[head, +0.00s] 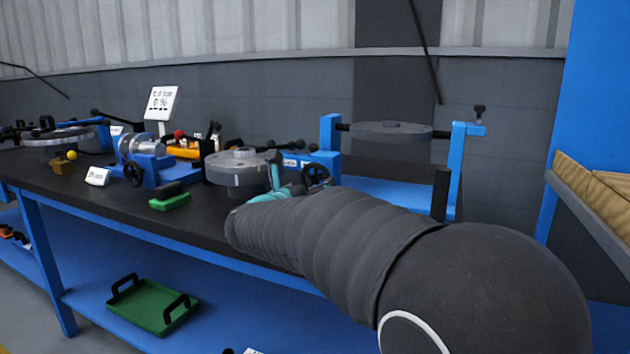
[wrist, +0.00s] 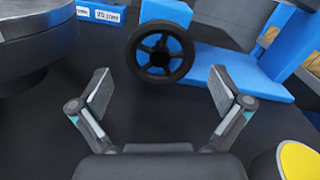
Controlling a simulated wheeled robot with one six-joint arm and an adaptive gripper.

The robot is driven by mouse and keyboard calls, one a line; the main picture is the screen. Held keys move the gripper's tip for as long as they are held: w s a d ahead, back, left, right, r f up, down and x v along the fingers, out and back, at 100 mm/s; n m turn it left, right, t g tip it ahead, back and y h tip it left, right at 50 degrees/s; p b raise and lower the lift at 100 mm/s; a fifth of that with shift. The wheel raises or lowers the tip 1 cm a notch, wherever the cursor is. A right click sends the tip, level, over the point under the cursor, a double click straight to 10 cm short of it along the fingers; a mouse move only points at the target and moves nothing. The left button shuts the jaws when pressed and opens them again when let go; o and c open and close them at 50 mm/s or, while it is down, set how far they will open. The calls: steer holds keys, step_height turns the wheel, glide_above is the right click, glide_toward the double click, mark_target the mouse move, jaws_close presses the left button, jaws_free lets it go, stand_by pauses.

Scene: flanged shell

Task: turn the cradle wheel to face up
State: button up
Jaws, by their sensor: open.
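A black spoked handwheel (wrist: 160,53) sits on the front of a blue block (wrist: 166,13) beside the blue cradle frame (head: 327,131). In the head view the handwheel (head: 315,176) is just beyond my gripper (head: 280,193), which is partly hidden by my arm. A flat grey disc (head: 390,132) hangs level between the cradle's two blue posts. In the wrist view my gripper (wrist: 160,95) is open and empty. Its fingers are spread wide, with the handwheel ahead between them and apart from both. My arm hides part of the cradle's base.
A round grey flanged part (head: 240,168) stands close on the left; it also shows in the wrist view (wrist: 35,45). Boxes (head: 590,185) stand on a shelf at the right.

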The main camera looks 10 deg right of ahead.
mark_target(315, 183)
steer(key=shift+x, duration=1.75)
steer(key=c, duration=1.1)
